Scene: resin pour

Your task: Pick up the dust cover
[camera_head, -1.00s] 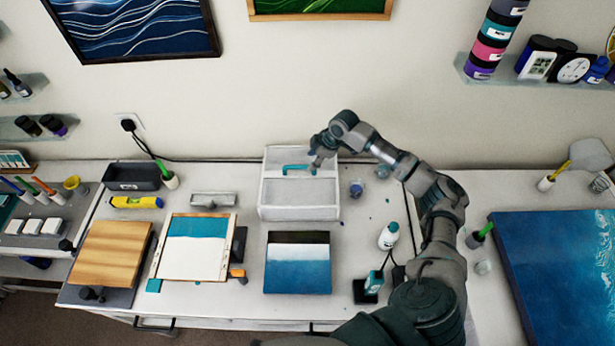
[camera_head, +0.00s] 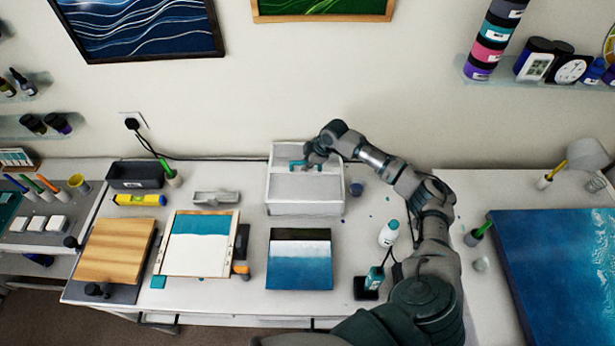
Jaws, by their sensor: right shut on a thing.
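The dust cover (camera_head: 305,190) is a pale, boxy, translucent cover with a teal handle (camera_head: 298,163) on top. It stands at the back middle of the table, near the wall. My right gripper (camera_head: 308,164) is at the teal handle and is shut on it; the fingertips are small and partly hidden by the wrist. I cannot tell whether the cover is clear of the table. My left gripper is not in view.
A blue-and-white painted panel (camera_head: 300,262) lies in front of the cover. A white bottle (camera_head: 388,233) and a small teal bottle (camera_head: 374,279) stand right of it. A grey tray (camera_head: 134,175) and yellow level (camera_head: 139,200) are at left. A large blue panel (camera_head: 560,270) lies right.

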